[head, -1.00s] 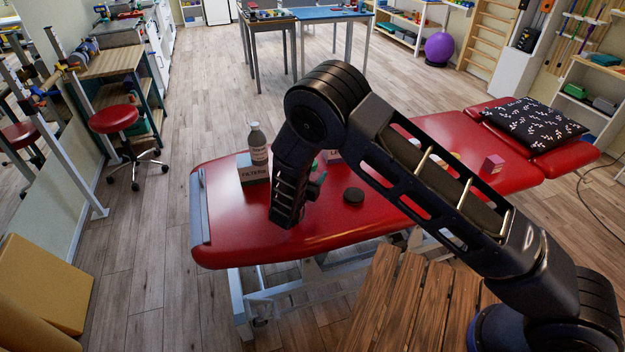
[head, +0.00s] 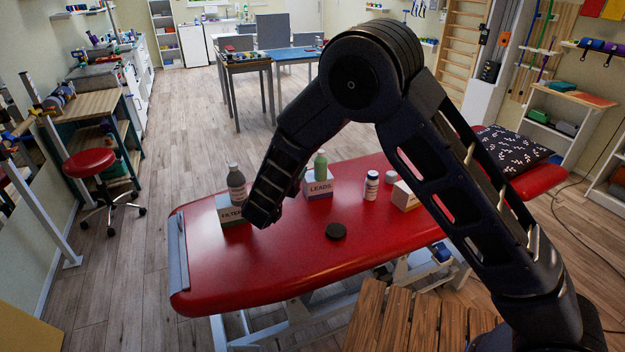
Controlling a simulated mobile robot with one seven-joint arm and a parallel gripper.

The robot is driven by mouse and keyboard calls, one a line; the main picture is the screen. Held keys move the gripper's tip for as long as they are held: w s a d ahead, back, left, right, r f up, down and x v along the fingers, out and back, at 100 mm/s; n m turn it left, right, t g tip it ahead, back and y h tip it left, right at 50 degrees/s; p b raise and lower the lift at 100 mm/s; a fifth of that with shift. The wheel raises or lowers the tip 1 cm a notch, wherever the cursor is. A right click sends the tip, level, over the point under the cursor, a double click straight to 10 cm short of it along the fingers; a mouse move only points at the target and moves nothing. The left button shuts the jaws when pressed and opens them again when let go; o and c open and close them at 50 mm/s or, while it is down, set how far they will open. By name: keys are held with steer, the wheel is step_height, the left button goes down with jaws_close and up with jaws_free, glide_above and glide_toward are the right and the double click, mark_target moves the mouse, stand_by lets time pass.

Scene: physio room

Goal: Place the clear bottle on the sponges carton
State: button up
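A grey, see-through-looking bottle (head: 237,186) with a pale label stands upright at the carton marked FILTERS (head: 229,214), on it or just behind it. I cannot tell for sure that it is the clear bottle. My gripper (head: 261,216) hangs low just right of that carton, seen from behind; its fingers are not clear. A pale carton (head: 404,197) at the right is partly covered by my arm. Its print is not readable, so I cannot tell whether it is the sponges carton.
A carton marked LEADS (head: 318,189) has a green bottle (head: 320,163) at its top. A white bottle (head: 371,186) and a black disc (head: 336,231) stand on the red treatment table (head: 270,265). The table's front left is clear. A patterned pillow (head: 512,150) lies at the far right.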

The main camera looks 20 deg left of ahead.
steer(key=shift+w+r, duration=0.1)
steer(key=shift+r, duration=0.1)
steer(key=w+d+r+m+h, duration=0.1)
steer(key=w+d+r+h, duration=0.1)
steer(key=w+d, duration=0.65)
steer(key=w+d+r+m+h, duration=0.1)
steer(key=w+d+r+h, duration=0.3)
steer(key=w, duration=0.8)
steer(key=w+d+r+m, duration=0.1)
steer(key=w+d, duration=0.5)
steer(key=d, duration=0.3)
steer(key=w+d+r+m+g+h, duration=0.1)
steer(key=w+d, duration=0.4)
steer(key=d, duration=0.3)
steer(key=w+d+r+m, duration=0.1)
steer(key=w+d+r, duration=0.1)
steer(key=w+d, duration=0.55)
step_height(320, 180, down, 20)
steer(key=s+d, duration=0.1)
steer(key=shift+s+d+r, duration=0.15)
steer(key=shift+s+d, duration=0.05)
steer(key=shift+s, duration=0.1)
steer(key=o, duration=0.6)
steer(key=shift+f, duration=0.2)
steer(key=o, duration=0.4)
